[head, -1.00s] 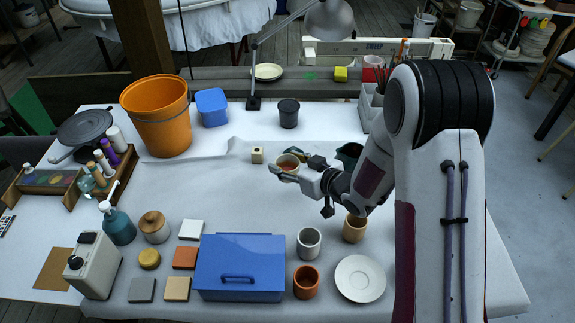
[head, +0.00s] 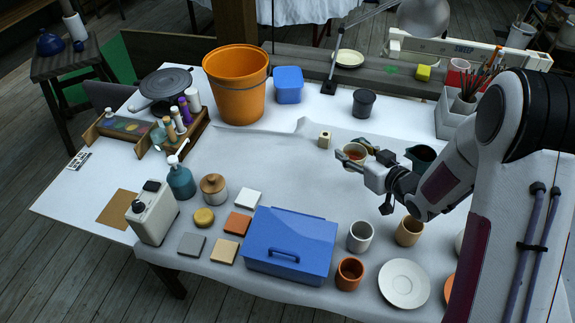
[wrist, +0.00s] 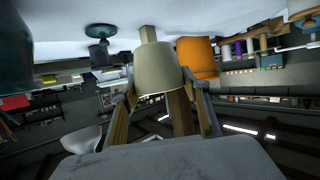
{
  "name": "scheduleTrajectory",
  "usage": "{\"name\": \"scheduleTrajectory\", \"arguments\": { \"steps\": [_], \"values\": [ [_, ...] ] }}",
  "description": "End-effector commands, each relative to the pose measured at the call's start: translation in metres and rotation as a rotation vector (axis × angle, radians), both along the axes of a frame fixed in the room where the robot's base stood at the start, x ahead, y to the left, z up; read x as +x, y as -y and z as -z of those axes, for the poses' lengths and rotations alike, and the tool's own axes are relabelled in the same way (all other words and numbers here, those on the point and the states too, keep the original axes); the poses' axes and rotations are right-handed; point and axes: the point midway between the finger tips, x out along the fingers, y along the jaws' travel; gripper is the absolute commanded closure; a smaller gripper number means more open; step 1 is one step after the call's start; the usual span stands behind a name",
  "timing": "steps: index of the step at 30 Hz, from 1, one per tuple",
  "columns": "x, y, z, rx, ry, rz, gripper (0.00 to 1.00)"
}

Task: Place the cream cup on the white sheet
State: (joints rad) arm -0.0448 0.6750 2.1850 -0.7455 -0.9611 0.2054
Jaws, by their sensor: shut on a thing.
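My gripper (wrist: 160,92) is shut on the cream cup (wrist: 157,72), whose pale wall shows between the two fingers in the wrist view. The white sheet (head: 270,180) covers the front and middle of the table, greyish, with a curled back edge. The held cup appears over the sheet's back part; I cannot tell whether it touches it.
In front are a grey-white cup (head: 360,236), a tan cup (head: 409,230), a terracotta cup (head: 349,273), a saucer (head: 404,284) and a blue box (head: 290,243). The sheet's middle is clear.

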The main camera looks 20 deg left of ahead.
Motion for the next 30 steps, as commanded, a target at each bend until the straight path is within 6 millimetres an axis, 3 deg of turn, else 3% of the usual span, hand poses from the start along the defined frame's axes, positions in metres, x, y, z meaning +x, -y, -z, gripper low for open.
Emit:
{"name": "scheduleTrajectory", "arguments": {
  "steps": [7,13,21,30],
  "values": [
    [-0.002,-0.007,0.0,0.0,0.001,-0.011,0.8],
    [-0.012,-0.032,0.006,0.001,-0.001,-0.053,0.8],
    [-0.025,-0.093,0.013,0.001,0.002,-0.15,0.8],
    [-0.024,-0.167,0.016,0.001,0.003,-0.218,0.8]
  ]
}}
